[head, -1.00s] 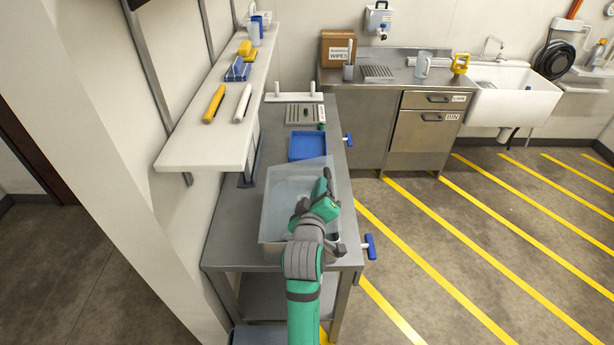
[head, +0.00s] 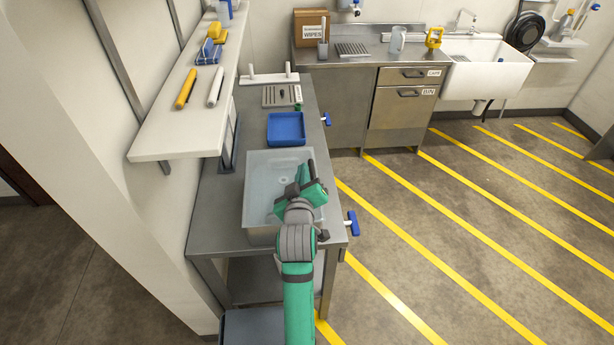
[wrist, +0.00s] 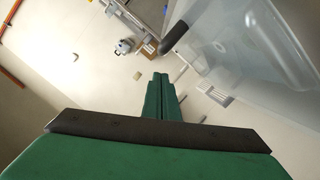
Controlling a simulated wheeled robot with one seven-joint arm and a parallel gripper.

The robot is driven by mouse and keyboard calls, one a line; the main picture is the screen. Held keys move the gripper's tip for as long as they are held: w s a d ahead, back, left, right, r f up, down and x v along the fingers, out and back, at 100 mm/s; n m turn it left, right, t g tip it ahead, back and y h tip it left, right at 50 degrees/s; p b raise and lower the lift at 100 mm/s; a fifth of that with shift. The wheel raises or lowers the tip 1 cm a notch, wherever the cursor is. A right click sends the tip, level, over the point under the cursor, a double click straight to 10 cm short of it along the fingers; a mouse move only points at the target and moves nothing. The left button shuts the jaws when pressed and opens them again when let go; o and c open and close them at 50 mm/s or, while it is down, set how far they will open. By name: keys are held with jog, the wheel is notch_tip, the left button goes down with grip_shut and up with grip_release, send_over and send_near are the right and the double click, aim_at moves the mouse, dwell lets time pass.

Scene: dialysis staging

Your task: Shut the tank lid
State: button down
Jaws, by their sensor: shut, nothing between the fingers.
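The tank (head: 262,236) is a translucent box on the steel bench. Its clear lid (head: 265,170) looks nearly flat across the top in the head view; I cannot tell whether it is fully seated. In the wrist view a clear panel (wrist: 235,45) with a round feature fills the upper right, and a dark rounded piece (wrist: 176,38) shows at its edge. My gripper (wrist: 160,80) is shut and empty. In the head view it is over the right side of the tank, and my arm hides the near right part. Contact with the lid cannot be told.
A blue tray (head: 286,140) sits behind the tank on the bench (head: 215,210). A white shelf (head: 165,135) overhangs at left. Blue-handled valves (head: 351,223) stick out at the bench's right edge. The striped floor (head: 440,220) to the right is clear.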

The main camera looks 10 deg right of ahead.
jog(key=r+v, duration=0.1)
jog(key=v, duration=0.9)
jog(key=shift+a, duration=0.45)
jog(key=s+a+f+m+y, duration=0.15)
jog(key=s+a+f, duration=0.25)
jog(key=s+f, duration=1.2)
jog(key=s+a+m+y, duration=0.1)
jog(key=s+a+m, duration=0.2)
jog(key=s, duration=1.9)
jog(key=shift+s+f+y, duration=0.25)
jog(key=shift+y, duration=0.1)
